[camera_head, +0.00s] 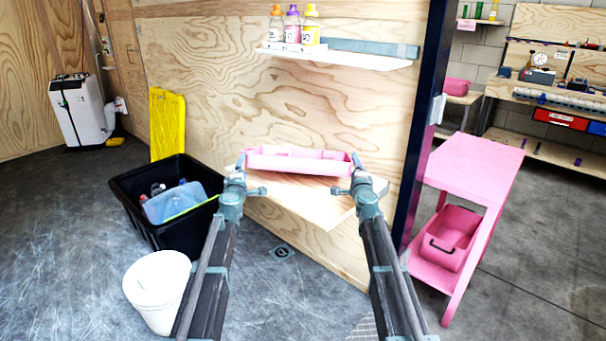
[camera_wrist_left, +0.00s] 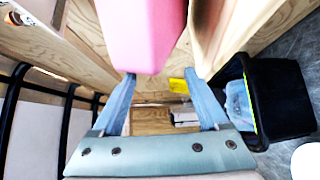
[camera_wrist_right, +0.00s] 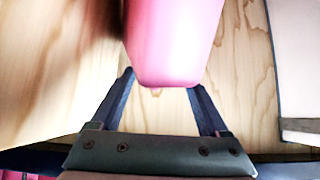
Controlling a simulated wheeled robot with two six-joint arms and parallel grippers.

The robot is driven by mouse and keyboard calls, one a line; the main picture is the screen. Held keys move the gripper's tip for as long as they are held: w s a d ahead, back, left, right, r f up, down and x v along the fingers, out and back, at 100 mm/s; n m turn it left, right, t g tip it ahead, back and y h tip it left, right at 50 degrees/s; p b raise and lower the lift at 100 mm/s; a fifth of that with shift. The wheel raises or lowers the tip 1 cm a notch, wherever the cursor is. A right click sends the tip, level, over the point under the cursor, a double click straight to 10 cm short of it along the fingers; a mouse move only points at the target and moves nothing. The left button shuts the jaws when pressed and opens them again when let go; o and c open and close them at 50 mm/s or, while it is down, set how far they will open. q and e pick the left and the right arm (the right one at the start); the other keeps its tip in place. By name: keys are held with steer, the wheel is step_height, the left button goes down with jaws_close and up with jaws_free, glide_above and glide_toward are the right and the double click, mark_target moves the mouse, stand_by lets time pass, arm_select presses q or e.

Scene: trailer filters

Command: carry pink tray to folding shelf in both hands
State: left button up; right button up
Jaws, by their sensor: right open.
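The pink tray (camera_head: 300,160) sits at the folding shelf (camera_head: 315,198), a light wooden board on the plywood wall. It looks level and rests on or just above the board; I cannot tell which. My left gripper (camera_head: 252,174) is at the tray's left end, its fingers apart, and the tray's end (camera_wrist_left: 143,40) fills the top of the left wrist view. My right gripper (camera_head: 346,175) is at the right end, open, with the tray's end (camera_wrist_right: 175,45) just ahead of its fingers in the right wrist view. The tray's underside is hidden.
A black crate (camera_head: 135,210) with bottles and a white bin (camera_head: 158,285) stand left of my left arm. A wall shelf (camera_head: 340,59) with several bottles is above. A dark post (camera_head: 425,120) and a pink cart (camera_head: 475,165) holding a pink bin (camera_head: 455,228) are right.

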arm_select(q)
steer(key=shift+d, duration=0.4)
arm_select(e)
steer(key=shift+a, duration=0.45)
arm_select(q)
steer(key=shift+a, duration=2.6)
arm_select(e)
steer(key=shift+d, duration=2.6)
arm_select(q)
steer(key=o, duration=0.4)
arm_select(e)
steer(key=o, duration=0.4)
arm_select(q)
steer(key=shift+s+a, duration=0.1)
steer(key=shift+s, duration=0.05)
arm_select(e)
steer(key=shift+d, duration=0.1)
arm_select(q)
steer(key=s, duration=1.1)
steer(key=shift+s, duration=0.4)
arm_select(e)
steer(key=s, duration=1.2)
